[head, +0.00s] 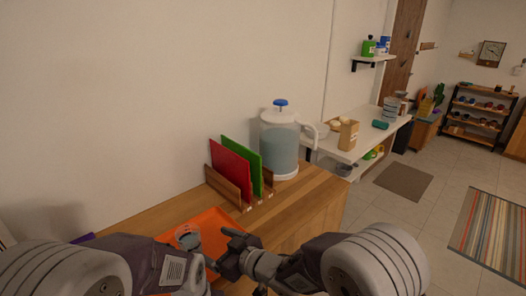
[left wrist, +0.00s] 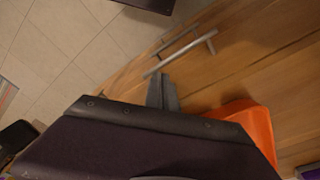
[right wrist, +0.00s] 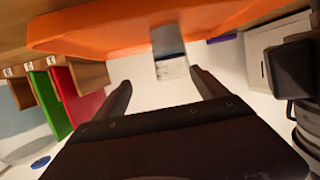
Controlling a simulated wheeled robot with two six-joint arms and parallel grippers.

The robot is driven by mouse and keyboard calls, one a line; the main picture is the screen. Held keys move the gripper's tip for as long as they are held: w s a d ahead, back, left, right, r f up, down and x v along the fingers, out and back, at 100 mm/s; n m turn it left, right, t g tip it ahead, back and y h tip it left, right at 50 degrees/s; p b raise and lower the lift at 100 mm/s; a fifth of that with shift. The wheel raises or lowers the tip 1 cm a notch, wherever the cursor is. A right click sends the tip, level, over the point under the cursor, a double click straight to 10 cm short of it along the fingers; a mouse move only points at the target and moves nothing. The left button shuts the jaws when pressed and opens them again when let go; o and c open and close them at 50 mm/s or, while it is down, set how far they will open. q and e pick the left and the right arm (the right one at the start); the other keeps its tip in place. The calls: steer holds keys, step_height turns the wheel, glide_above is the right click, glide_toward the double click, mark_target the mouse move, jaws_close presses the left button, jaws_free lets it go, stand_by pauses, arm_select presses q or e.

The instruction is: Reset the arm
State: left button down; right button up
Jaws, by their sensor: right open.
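My right gripper (head: 232,248) is in front of the orange tray in the head view. In the right wrist view (right wrist: 162,86) its two fingers are spread apart with nothing between them. A small clear cup or jar (head: 188,238) stands on the orange tray (head: 208,220); it also shows in the right wrist view (right wrist: 171,58), just beyond the fingertips and apart from them. My left gripper (left wrist: 162,88) shows in the left wrist view with its fingers together and nothing seen in them, over the wooden cabinet front. Its fingertips are not clear in the head view.
A rack (head: 228,186) holds a red board (head: 231,172) and a green board (head: 243,160). A water dispenser (head: 279,145) stands behind it on the wooden counter (head: 300,205). Cabinet handles (left wrist: 182,54) lie near my left gripper. The floor (head: 405,215) at the right is mostly clear.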

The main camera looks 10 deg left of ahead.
steer(key=w+d+r+m+t+h+p, duration=0.25)
steer(key=w+d+r+p, duration=0.35)
steer(key=d+r, duration=0.4)
steer(key=w+d+r+m+t+h+p, duration=0.1)
steer(key=d+m+h, duration=0.2)
steer(key=d, duration=0.5)
steer(key=w+d+r+m+t+h+p, duration=0.1)
steer(key=d+m+h+p, duration=0.15)
steer(key=d, duration=0.55)
steer(key=s+d+f+m+g+h+p, duration=0.1)
steer(key=s+d+f+m+g+h, duration=0.35)
steer(key=s+d, duration=0.55)
steer(key=s+f+g, duration=0.6)
steer(key=s+f, duration=0.1)
steer(key=s, duration=0.5)
steer(key=shift+s+d+g, duration=0.3)
steer(key=shift+f+n, duration=0.1)
steer(key=shift+n, duration=0.15)
